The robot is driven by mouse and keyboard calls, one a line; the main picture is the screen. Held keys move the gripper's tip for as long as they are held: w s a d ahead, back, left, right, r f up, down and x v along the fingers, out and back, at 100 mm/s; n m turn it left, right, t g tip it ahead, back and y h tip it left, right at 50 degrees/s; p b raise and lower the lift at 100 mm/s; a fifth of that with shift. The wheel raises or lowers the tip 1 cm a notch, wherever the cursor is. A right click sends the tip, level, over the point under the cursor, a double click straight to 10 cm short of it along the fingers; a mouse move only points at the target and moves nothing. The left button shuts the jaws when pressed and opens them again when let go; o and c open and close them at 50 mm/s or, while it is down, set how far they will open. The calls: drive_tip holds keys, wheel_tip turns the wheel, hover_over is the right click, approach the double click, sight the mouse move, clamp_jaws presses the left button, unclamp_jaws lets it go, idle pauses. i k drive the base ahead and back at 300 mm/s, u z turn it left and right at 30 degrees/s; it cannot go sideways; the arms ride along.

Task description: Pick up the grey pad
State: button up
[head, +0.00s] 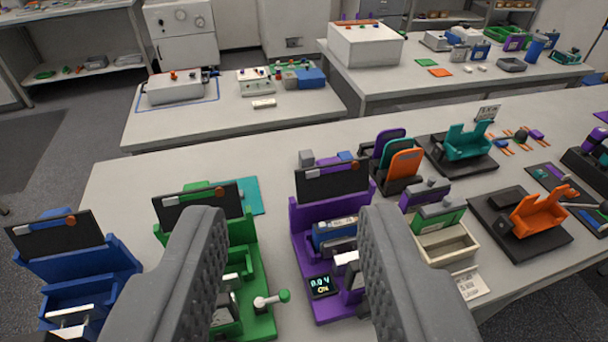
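My gripper (290,214) is open, its two grey ribbed fingers wide apart with nothing between the tips. Past and between them stands a purple cycler (305,218) with a dark back panel, a blue cell and a lit display. I cannot make out a grey pad for certain. A teal pad (246,190) lies flat behind the green cycler (248,262). A small grey block (306,157) sits behind the purple cycler. The left finger covers part of the green cycler, and the right finger hides the bench right of the purple one.
A blue cycler (92,262) stands at left. Right are a cream bin (446,243), orange cradle (540,212), teal cradle (466,143) and upright orange and purple pieces (403,163). The near bench (130,195) is bare at its back left. More benches stand behind.

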sight(307, 158)
drive_tip(key=k, duration=1.05)
drive_tip(key=z, duration=0.45)
drive_tip(key=i, duration=0.75)
drive_tip(key=z, duration=0.45)
drive_tip(key=i, duration=1.15)
drive_tip(key=u, duration=0.55)
drive_tip(key=i, duration=0.45)
drive_tip(key=u, duration=0.45)
